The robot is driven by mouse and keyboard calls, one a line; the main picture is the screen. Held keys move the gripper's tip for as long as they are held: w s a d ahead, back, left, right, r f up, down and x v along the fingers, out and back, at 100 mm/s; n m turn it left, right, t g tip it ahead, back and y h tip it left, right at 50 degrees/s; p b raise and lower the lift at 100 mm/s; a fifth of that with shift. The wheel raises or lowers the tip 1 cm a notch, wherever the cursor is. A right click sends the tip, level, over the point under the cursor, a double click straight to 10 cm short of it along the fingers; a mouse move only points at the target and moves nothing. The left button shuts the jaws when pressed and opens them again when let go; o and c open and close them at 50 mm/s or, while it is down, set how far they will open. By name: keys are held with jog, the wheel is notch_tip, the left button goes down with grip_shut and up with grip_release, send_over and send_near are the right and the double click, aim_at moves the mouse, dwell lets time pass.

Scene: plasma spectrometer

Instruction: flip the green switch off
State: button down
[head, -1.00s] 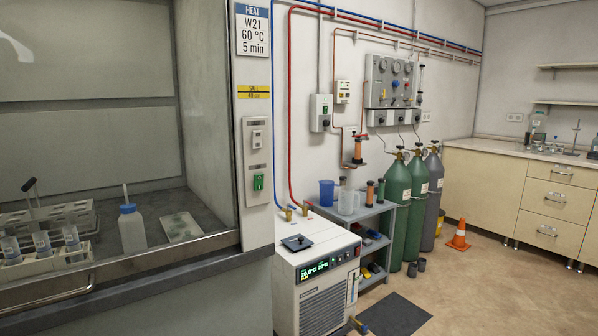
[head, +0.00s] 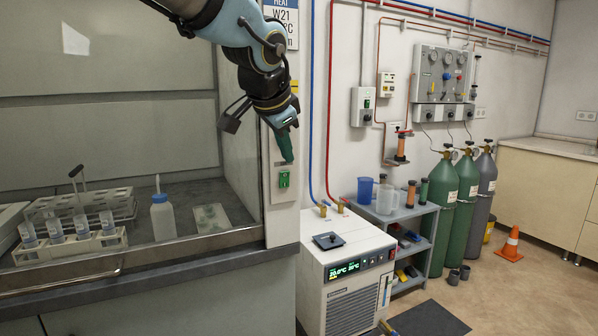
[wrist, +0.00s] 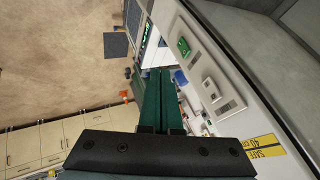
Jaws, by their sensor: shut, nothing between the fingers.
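The green switch (head: 284,180) sits on the white post at the right edge of the fume hood, low on its panel. It also shows in the wrist view (wrist: 184,47) on its light plate, but its lever position is too small to tell. My gripper (head: 289,160) has its green fingers together and empty, pointing down just above the switch in the head view. In the wrist view the closed fingers (wrist: 155,72) lie to the left of the switch, apart from it in the picture. I cannot tell the exact gap.
A white switch (wrist: 209,88) is on the same panel; my gripper hides it in the head view. A white chiller (head: 345,275) stands below right, with blue and red hoses rising beside the post. The hood holds a wash bottle (head: 162,217) and tube racks.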

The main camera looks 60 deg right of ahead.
aim_at(287, 172)
dwell(0.3)
jog(key=p+x, duration=0.1)
jog(key=x, duration=0.2)
jog(key=w+p+x, duration=0.1)
jog(key=x, duration=0.3)
jog(key=w+r+p+x, duration=0.1)
jog(key=p+x, duration=0.1)
jog(key=x, duration=0.1)
jog(key=shift+w+d+f, duration=0.15)
jog(key=shift+d+f, duration=0.1)
jog(key=shift+d, duration=0.4)
jog(key=shift+w+d+p, duration=0.3)
jog(key=shift+w+d, duration=0.2)
